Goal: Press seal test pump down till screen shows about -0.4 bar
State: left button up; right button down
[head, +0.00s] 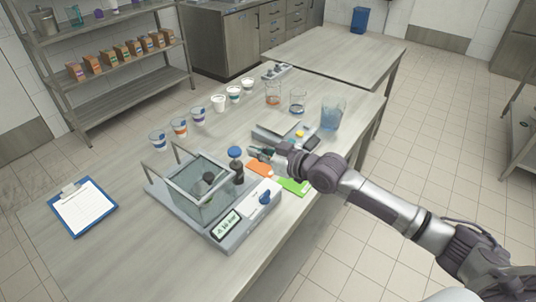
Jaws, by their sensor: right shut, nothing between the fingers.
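The seal test unit is a grey base (160,193) carrying a clear-walled chamber (190,207). A dark item sits inside the chamber. What looks like the pump, a dark upright cylinder with a blue cap (235,152), stands behind the chamber's right side. A small lit screen (226,226) is on the unit's front; its figure is too small to read surely. A blue knob (265,197) sits right of the screen. My right gripper (254,153) is shut and empty, just right of the blue cap; I cannot tell whether they touch. My left gripper is not in view.
An orange card (260,169) and a green card (293,187) lie under my right arm. A grey device (270,136) stands behind it. Several cups (198,117) form a row at the back. A clipboard (83,208) lies at the left; table around it is clear.

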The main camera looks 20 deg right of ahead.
jog(key=v, duration=0.3)
jog(key=shift+s+d+r+b, duration=0.2)
jog(key=shift+s+b, duration=0.1)
dwell(1.6)
jog(key=r, duration=0.2)
jog(key=r+b, duration=0.1)
jog(key=shift+w+d+r, duration=0.1)
jog(key=shift+w+r, duration=0.1)
jog(key=shift+w, duration=0.1)
